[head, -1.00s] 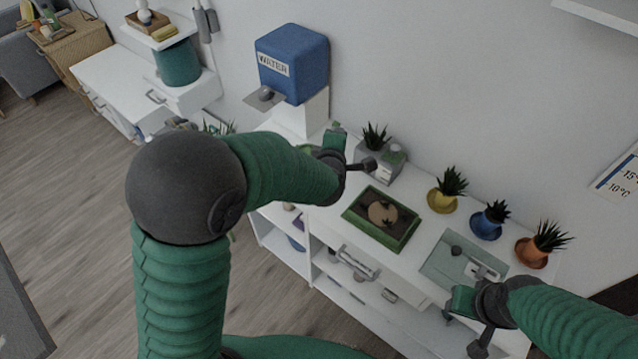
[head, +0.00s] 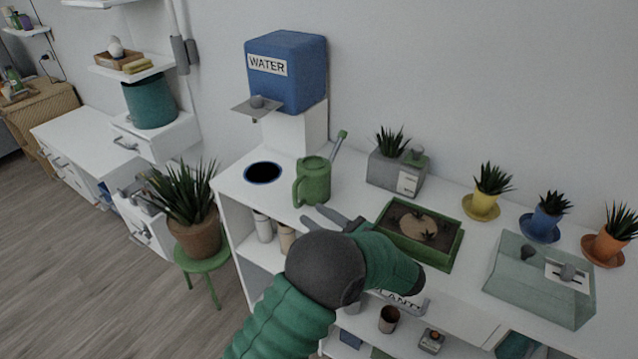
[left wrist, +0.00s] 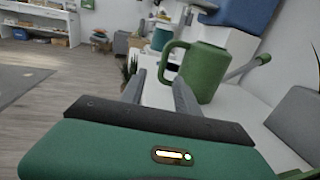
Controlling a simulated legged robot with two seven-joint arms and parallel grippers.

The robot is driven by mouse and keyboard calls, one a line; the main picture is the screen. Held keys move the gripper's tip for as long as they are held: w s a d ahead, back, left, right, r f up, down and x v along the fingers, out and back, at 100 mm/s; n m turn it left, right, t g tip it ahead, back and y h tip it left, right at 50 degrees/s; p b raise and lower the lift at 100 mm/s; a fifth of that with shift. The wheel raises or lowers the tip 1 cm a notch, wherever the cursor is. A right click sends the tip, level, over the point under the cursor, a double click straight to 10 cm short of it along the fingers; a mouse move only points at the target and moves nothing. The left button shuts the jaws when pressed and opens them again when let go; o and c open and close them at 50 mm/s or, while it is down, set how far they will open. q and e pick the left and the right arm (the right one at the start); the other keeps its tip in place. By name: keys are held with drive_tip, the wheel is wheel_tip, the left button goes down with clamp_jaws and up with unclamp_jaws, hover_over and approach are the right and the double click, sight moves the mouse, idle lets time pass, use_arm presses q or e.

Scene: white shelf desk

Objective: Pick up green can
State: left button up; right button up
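The green can (head: 315,184) is a watering can with a handle on its left and a long spout to the upper right. It stands upright on the white shelf desk. In the left wrist view the can (left wrist: 204,72) is just beyond the fingers, its handle near the right finger. My left gripper (head: 311,213) is just in front of the can in the head view. Its two fingers are apart with nothing held between them, also in the left wrist view (left wrist: 159,78). I cannot tell whether a finger touches the can. My right gripper is out of view.
A dark round hole (head: 263,173) lies left of the can. The blue water tank (head: 290,75) stands behind it. A grey planter (head: 395,174) and a green-framed tray (head: 445,250) are to the right. A potted plant (head: 193,230) stands on a green stool (head: 205,263).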

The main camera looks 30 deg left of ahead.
use_arm(q)
drive_tip(key=b+x, duration=0.1)
drive_tip(key=x, duration=1)
drive_tip(key=shift+w+r, duration=0.1)
drive_tip(key=shift+w, duration=0.15)
drive_tip(key=shift+a, duration=0.1)
drive_tip(key=c, duration=0.5)
clamp_jaws()
